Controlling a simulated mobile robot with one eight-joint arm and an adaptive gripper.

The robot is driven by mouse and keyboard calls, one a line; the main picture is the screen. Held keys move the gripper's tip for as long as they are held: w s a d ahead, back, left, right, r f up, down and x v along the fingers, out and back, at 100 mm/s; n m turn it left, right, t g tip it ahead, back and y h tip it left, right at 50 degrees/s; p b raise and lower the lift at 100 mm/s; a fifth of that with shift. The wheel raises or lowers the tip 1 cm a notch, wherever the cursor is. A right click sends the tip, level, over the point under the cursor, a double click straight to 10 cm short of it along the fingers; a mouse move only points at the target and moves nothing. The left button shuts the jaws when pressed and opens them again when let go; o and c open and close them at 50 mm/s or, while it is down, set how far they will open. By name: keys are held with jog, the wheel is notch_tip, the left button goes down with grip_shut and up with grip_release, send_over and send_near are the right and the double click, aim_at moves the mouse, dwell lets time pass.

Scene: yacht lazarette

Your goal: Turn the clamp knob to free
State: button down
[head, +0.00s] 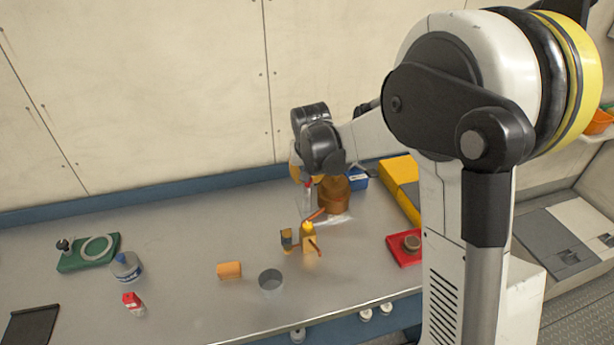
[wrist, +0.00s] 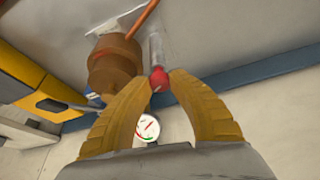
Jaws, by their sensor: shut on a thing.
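My gripper (wrist: 160,80) has yellow ribbed fingers, shut on a small red knob-like piece (wrist: 160,79) in the wrist view. The red piece sits at the end of a pale, see-through rod or tube (wrist: 156,49). Beside it stands a stepped brown body (wrist: 115,66) with an orange lever (wrist: 142,20). In the head view, the brown body (head: 333,196) stands on the bench near the wall, and my gripper is just left of it, partly hidden by my arm. I cannot tell for certain that the red piece is the clamp knob, and no free marking is readable.
A round dial gauge (wrist: 147,128) shows beyond my fingers. A yellow case (head: 399,183) and a blue box (head: 358,179) lie near the brown body. A red block with a brown disc (head: 405,248), a yellow bottle (head: 308,240) and a grey cup (head: 271,280) stand nearer.

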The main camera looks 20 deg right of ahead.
jog(key=n+y, duration=0.2)
jog(key=n, duration=0.3)
jog(key=shift+d+n, duration=0.15)
jog(key=shift+n, duration=0.15)
jog(key=n+y, duration=0.1)
jog(key=n, duration=0.1)
jog(key=n+g, duration=0.1)
jog(key=n, duration=0.2)
jog(key=shift+n+y+p, duration=0.3)
jog(key=shift+y+p, duration=0.1)
jog(key=shift+g, duration=0.3)
jog(key=c, duration=1.1)
grip_release()
jog(key=shift+w, duration=0.1)
jog(key=v, duration=1.2)
jog(key=shift+d, duration=0.1)
